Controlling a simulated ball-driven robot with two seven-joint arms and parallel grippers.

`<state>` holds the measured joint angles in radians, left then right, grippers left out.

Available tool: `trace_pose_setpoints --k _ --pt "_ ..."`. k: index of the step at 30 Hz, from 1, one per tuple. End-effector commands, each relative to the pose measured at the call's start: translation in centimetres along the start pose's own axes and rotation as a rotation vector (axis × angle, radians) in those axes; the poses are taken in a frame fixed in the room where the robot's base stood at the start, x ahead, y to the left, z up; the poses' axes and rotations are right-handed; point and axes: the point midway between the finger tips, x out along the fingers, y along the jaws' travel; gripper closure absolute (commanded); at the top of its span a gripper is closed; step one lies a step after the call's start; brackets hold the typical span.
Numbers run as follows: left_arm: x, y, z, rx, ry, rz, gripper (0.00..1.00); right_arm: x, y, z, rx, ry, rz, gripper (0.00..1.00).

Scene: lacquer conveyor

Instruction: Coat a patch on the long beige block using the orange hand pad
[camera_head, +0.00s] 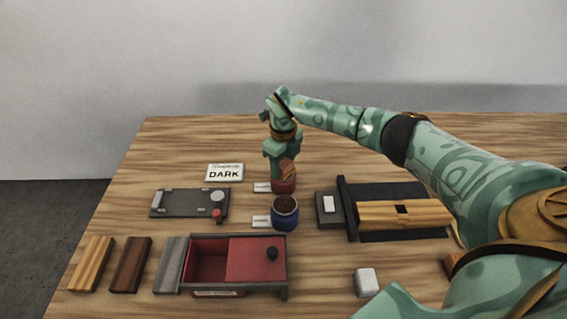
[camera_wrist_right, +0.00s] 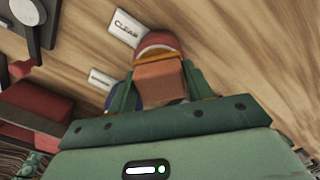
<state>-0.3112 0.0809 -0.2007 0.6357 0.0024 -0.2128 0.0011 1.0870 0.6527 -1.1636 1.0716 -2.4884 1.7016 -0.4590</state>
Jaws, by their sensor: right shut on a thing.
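My right gripper (camera_head: 281,166) is shut on the orange hand pad (camera_head: 289,169) and points down at the red pot (camera_head: 284,187). In the right wrist view the pad (camera_wrist_right: 160,82) sits between the green fingers, over the red pot (camera_wrist_right: 156,41); whether its lower end is inside the pot, I cannot tell. The long beige block (camera_head: 425,212) lies on a dark holder (camera_head: 400,190) at the right, with a small dark spot on its top. My left gripper is not in view.
A blue pot (camera_head: 285,219) with dark contents stands just in front of the red pot. A red box (camera_head: 207,264) with a partly covering lid, a grey plate (camera_head: 180,203) and a DARK sign (camera_head: 224,172) stand left. A white block (camera_head: 366,282) lies front right.

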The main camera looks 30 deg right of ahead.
Motion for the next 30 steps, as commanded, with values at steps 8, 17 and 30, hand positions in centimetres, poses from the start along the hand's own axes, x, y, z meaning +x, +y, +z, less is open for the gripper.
trace_pose_setpoints --k 8,17,30 --pt "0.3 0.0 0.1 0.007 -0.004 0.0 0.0 0.4 0.0 -0.1 0.001 0.003 0.0 0.68" --pt "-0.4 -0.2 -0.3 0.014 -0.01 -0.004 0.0 -0.7 0.0 -0.1 0.0 0.002 -0.001 0.68" --pt "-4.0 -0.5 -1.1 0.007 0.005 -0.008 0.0 -5.3 0.0 0.0 0.0 0.0 -0.001 0.68"
